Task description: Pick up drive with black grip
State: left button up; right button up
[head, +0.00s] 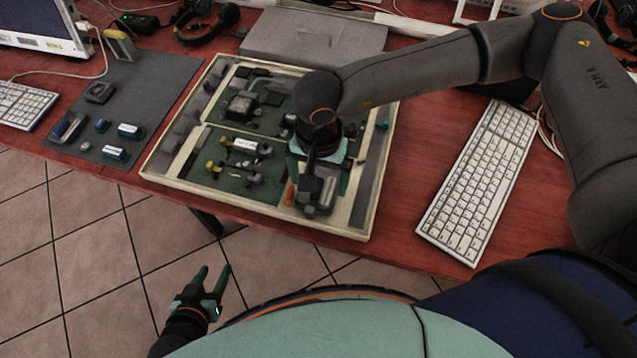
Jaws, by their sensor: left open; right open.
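My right gripper (320,180) is over the right part of a shallow sorting tray (361,222), pointing down, with its jaws open. A dark and grey block (325,196) shows at its fingers. It may be the drive with the black grip, but the arm and fingers hide part of it and I cannot tell whether they touch it. A small orange piece (290,193) lies just left of the fingers. My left gripper (215,272) is open and empty over the floor, in front of the table and away from the tray.
Several small parts lie in the tray, including a white-labelled module (245,146). A dark mat (160,75) at left holds several small blocks. A white keyboard (480,185) lies right of the tray, and a closed grey laptop (310,40) behind it.

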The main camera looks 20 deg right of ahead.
jog(key=shift+r, duration=0.1)
jog(key=c, duration=1.3)
